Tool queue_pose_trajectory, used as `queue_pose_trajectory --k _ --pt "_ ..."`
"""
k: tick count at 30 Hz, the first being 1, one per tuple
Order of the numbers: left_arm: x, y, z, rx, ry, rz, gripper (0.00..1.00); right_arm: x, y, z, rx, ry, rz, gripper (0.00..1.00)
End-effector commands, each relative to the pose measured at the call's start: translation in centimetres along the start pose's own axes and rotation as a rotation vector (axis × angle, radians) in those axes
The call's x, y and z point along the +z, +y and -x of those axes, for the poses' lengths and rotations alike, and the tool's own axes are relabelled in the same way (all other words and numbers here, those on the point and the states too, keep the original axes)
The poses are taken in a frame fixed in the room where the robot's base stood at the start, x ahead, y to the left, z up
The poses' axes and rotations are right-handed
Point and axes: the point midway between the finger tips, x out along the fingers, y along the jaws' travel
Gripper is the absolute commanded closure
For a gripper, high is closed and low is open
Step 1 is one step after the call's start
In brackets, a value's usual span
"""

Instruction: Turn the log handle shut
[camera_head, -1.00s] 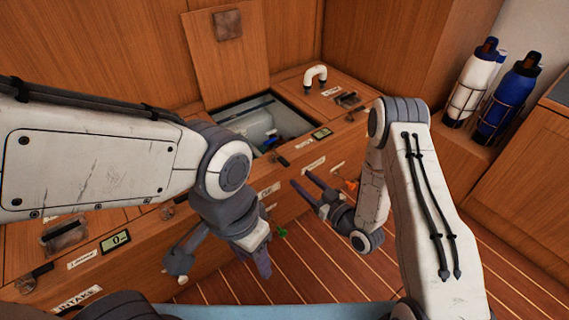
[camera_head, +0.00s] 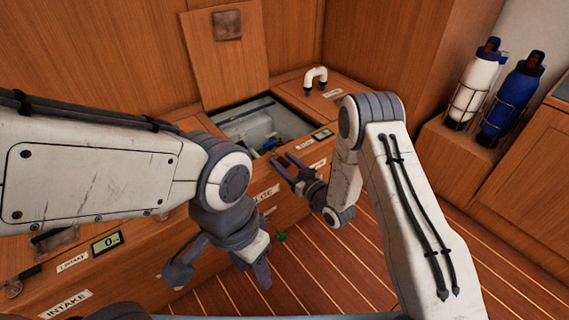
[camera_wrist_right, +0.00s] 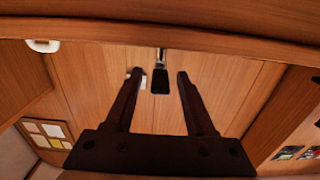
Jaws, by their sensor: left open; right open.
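A black lever handle (camera_wrist_right: 160,82) on a short metal shaft shows in the right wrist view, between the two fingertips and apart from both. I cannot read a label that names it as the log handle. In the head view my right gripper (camera_head: 283,166) is open at the cabinet front, just below the open hatch, and hides the handle there. My right gripper also shows in the wrist view (camera_wrist_right: 156,82), open and empty. My left gripper (camera_head: 222,275) is open and empty, low in front of the cabinet and away from the handle.
The open hatch (camera_head: 226,120) shows pipes inside, its lid standing behind. An INTAKE label (camera_head: 67,304) and a small display (camera_head: 106,242) lie lower left. White (camera_head: 472,88) and blue (camera_head: 510,100) bottles stand in racks at right.

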Motion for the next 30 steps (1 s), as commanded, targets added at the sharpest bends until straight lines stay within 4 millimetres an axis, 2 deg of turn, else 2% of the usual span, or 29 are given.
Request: queue_pose_trajectory --k 3,7,8,30 --pt "0.0 0.0 0.03 0.0 0.0 0.0 0.5 -0.03 0.0 0.01 0.0 0.0 0.0 0.45" --pt "0.0 0.0 0.02 0.0 0.0 0.0 0.5 -0.03 0.0 0.02 0.0 0.0 0.0 0.95" --pt "0.0 0.0 0.02 0.0 0.0 0.0 0.5 -0.03 0.0 0.02 0.0 0.0 0.0 1.0" --pt "0.0 0.0 0.02 0.0 0.0 0.0 0.5 0.0 -0.04 0.06 -0.001 0.0 0.0 1.0"
